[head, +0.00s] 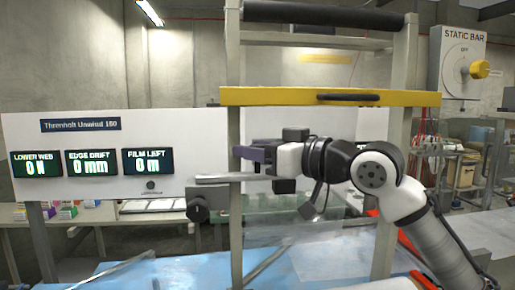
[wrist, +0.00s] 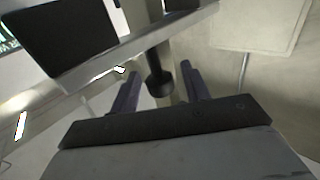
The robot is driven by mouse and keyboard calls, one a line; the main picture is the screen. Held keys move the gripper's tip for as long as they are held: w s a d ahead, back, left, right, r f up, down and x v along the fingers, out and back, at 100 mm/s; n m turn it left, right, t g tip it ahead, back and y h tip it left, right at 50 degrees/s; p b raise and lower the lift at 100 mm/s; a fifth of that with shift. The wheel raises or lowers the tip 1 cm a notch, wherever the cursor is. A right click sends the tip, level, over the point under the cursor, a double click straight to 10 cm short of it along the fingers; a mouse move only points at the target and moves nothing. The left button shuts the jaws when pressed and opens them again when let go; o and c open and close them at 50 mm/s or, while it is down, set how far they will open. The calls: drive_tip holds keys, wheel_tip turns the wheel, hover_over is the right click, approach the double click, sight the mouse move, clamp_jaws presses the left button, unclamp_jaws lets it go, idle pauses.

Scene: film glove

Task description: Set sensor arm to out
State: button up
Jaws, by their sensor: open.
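A pale grey bar (head: 225,178), which looks like the sensor arm, juts out in front of the white panel, with a dark block and round knob (head: 198,208) below its left end. In the wrist view a grey bar (wrist: 130,46) with a large black block (wrist: 60,35) crosses the top. A short black post with a round end (wrist: 160,83) sticks out from it toward me. My gripper (head: 243,153) has purple fingers pointing left, just above the bar in the head view. In the wrist view my gripper (wrist: 160,70) is open, its fingers either side of the post, with gaps visible.
The white panel (head: 80,180) reads "Threnholt Unwind 160", with displays of 0 N, 0 mm and 0 m. A grey upright frame (head: 234,240) and a yellow crossbar (head: 280,97) stand close around my arm. A static bar switch box (head: 462,60) is at right.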

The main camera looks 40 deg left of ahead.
clamp_jaws()
